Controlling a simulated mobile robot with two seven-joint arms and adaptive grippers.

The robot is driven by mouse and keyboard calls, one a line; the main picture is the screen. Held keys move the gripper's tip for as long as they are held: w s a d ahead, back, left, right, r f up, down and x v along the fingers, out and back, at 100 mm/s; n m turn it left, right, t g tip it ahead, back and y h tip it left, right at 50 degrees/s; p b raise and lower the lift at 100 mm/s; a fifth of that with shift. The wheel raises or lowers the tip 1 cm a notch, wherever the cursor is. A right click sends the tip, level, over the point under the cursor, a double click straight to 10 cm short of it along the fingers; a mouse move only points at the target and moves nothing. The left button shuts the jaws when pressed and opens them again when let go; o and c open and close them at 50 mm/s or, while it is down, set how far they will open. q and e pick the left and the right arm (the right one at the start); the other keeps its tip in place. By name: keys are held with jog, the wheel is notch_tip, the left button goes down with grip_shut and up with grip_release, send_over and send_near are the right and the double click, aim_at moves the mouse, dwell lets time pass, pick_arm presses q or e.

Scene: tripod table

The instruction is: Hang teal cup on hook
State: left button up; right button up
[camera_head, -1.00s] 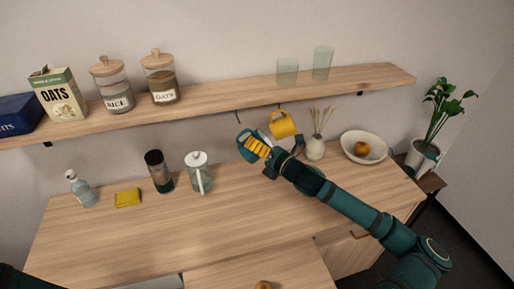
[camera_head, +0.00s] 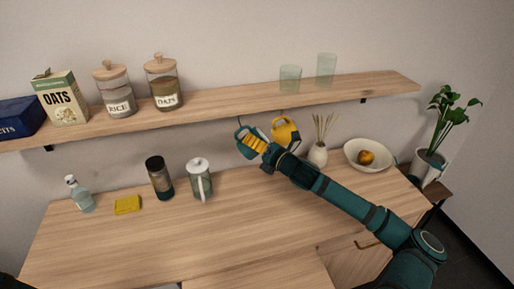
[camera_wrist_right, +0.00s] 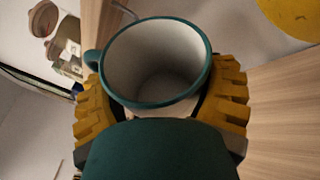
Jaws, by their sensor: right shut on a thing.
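The teal cup (camera_head: 242,140) is in my right gripper (camera_head: 256,143), just below the shelf's front edge. In the right wrist view the teal cup (camera_wrist_right: 157,70) shows its white inside and teal rim, with its handle at the left. The yellow fingers of my right gripper (camera_wrist_right: 160,108) are shut on both sides of it. A thin dark hook (camera_head: 239,119) under the shelf is just above the cup; I cannot tell whether they touch. A yellow cup (camera_head: 286,132) hangs under the shelf to the right. My left gripper is not in view.
The wooden shelf (camera_head: 225,99) carries jars, boxes and two glasses. On the counter (camera_head: 120,250) stand a reed vase (camera_head: 318,155), a bowl (camera_head: 351,148), a glass press (camera_head: 203,184) and a dark canister (camera_head: 160,180). The counter's front middle is clear.

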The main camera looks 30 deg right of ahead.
jog(key=shift+w+d+f+b, duration=0.1)
jog(key=shift+w+d+b, duration=0.1)
jog(key=shift+w, duration=0.4)
jog(key=shift+w+d+r+b, duration=0.1)
jog(key=shift+w+b, duration=0.15)
jog(key=shift+w, duration=0.35)
jog(key=shift+w+d+f+b, duration=0.1)
jog(key=shift+w+d+b, duration=0.1)
jog(key=shift+w, duration=0.4)
jog(key=shift+o, duration=0.3)
jog(key=shift+w+d, duration=0.15)
jog(key=shift+w, duration=0.15)
jog(key=shift+o, duration=0.3)
jog(key=shift+w+d, duration=0.1)
jog(key=shift+w, duration=0.3)
jog(key=shift+w+f, duration=0.15)
jog(key=shift+f, duration=0.45)
jog(key=shift+w, duration=0.15)
jog(key=shift+c, duration=0.5)
jog(key=o, duration=1.2)
jog(key=shift+f, duration=0.1)
